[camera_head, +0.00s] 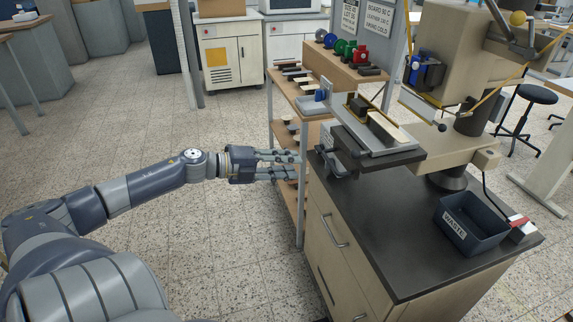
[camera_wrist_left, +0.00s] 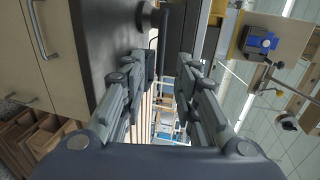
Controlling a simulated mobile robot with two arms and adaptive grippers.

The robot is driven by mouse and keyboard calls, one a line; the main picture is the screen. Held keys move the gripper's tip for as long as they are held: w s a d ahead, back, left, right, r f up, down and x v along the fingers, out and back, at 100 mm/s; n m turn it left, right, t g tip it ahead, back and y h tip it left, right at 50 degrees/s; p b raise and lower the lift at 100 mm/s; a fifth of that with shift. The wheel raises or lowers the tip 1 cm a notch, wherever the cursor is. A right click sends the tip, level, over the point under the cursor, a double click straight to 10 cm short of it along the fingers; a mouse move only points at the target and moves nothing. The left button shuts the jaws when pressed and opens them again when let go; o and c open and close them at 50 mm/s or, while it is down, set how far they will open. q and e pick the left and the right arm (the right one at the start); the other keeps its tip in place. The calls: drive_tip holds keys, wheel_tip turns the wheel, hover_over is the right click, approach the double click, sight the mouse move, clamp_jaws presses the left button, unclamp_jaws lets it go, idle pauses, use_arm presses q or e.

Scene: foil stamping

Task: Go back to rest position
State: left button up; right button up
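My left arm reaches in from the left in the head view. My right gripper shows in neither view.
A wooden shelf unit (camera_head: 283,95) with tools stands behind the gripper. The cabinet (camera_head: 345,250) with a dark top carries the press and a waste bin (camera_head: 472,225). A stool (camera_head: 528,100) stands at right. The tiled floor (camera_head: 240,250) left of the cabinet is clear.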

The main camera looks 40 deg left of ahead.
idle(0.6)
